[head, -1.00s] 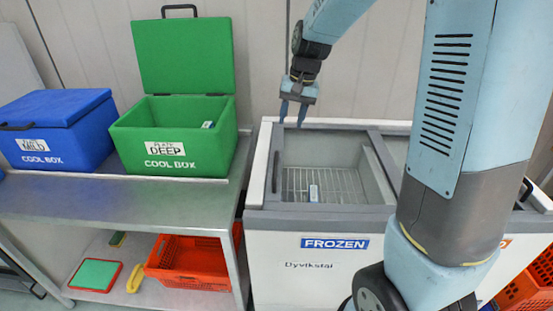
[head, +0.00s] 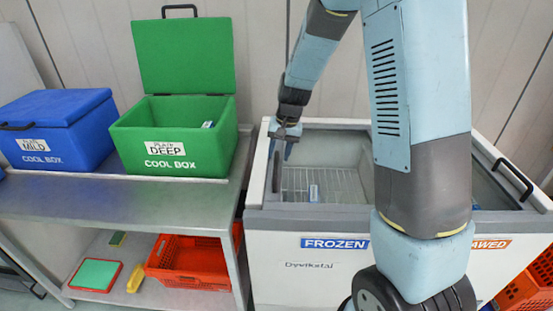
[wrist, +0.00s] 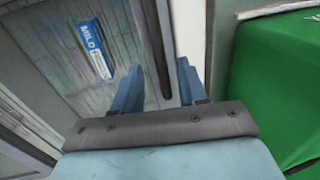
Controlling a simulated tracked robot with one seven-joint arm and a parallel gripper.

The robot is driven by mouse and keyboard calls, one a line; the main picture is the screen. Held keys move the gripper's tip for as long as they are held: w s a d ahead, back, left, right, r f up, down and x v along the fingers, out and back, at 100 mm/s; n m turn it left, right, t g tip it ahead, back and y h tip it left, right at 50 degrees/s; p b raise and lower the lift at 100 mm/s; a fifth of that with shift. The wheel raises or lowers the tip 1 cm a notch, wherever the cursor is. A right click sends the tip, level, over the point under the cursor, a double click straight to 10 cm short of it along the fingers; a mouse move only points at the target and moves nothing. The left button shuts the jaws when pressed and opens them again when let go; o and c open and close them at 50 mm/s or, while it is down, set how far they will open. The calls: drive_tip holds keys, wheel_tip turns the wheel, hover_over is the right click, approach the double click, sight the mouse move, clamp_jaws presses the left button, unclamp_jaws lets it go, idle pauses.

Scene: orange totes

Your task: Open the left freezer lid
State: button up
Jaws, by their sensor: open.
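The white freezer (head: 262,260) labelled FROZEN stands right of the steel table. Its left lid, a glass pane in a grey frame (head: 325,211), appears closed, with a wire basket visible through it. The lid's dark upright handle (head: 276,172) is at its left edge; it also shows in the wrist view as a dark bar (wrist: 153,40). My gripper (head: 280,152) is open and empty, pointing down just above the handle. In the wrist view my fingertips (wrist: 159,68) lie on either side of the bar; whether they reach its depth I cannot tell.
A blue-and-white MILD pack (wrist: 95,48) lies under the glass. The open green cool box (head: 172,155) and closed blue one (head: 60,125) stand on the steel table (head: 120,205). The right lid's handle (head: 512,178) is at the far right. My arm hides the freezer's middle.

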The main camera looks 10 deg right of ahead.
drive_tip(key=shift+a+f, duration=0.15)
drive_tip(key=shift+f, duration=0.55)
drive_tip(key=shift+a+f, duration=0.1)
drive_tip(key=shift+f, duration=0.6)
drive_tip(key=shift+c, duration=0.4)
clamp_jaws()
drive_tip(key=shift+w+a, duration=0.1)
